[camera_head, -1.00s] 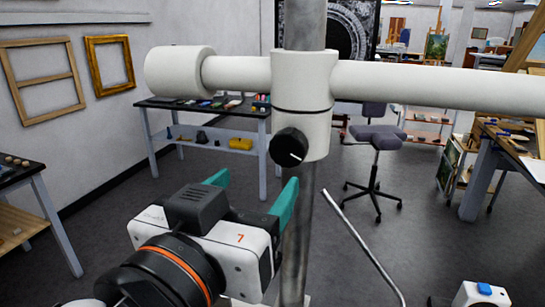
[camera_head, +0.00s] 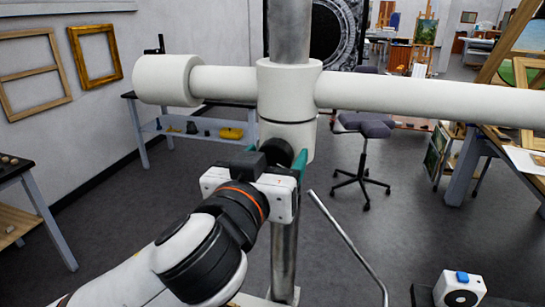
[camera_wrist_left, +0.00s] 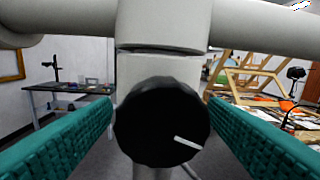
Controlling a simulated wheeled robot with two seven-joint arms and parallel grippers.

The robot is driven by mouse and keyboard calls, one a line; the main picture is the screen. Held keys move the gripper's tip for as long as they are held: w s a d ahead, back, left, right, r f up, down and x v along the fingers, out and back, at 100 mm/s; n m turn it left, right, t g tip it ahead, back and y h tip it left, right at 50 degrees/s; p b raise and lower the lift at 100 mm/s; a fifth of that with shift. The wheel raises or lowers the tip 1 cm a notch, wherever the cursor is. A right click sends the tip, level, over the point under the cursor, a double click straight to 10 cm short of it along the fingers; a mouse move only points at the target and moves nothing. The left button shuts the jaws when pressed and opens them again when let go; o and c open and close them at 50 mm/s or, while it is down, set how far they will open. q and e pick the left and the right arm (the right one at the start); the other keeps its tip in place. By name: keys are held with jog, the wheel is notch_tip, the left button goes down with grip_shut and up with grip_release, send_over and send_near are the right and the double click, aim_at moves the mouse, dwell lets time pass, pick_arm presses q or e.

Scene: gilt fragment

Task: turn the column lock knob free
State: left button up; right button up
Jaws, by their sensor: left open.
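The black ribbed lock knob (camera_head: 277,151) sits on the front of the white collar (camera_head: 288,92) around the grey metal column (camera_head: 284,250). In the left wrist view the knob (camera_wrist_left: 160,122) faces me, its white mark pointing to the lower right. My left gripper (camera_head: 282,162) is open at the knob. In the wrist view its teal fingers (camera_wrist_left: 160,104) lie on the left and right of the knob, close to its sides; I cannot tell whether they touch it. In the head view my gripper's body hides the lower knob. My right gripper is not in view.
A white horizontal arm (camera_head: 430,100) runs through the collar to the right. A thin bent metal rod (camera_head: 345,240) stands right of the column. A stool (camera_head: 364,150) and a workbench (camera_head: 465,165) are farther back. Open floor lies between.

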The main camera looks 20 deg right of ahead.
pick_arm(q)
jog(key=c, duration=1)
jog(key=shift+f+n+b, duration=0.1)
jog(key=shift+n+b, duration=0.2)
jog(key=shift+n, duration=0.5)
jog(key=o, duration=1)
jog(key=shift+s, duration=0.1)
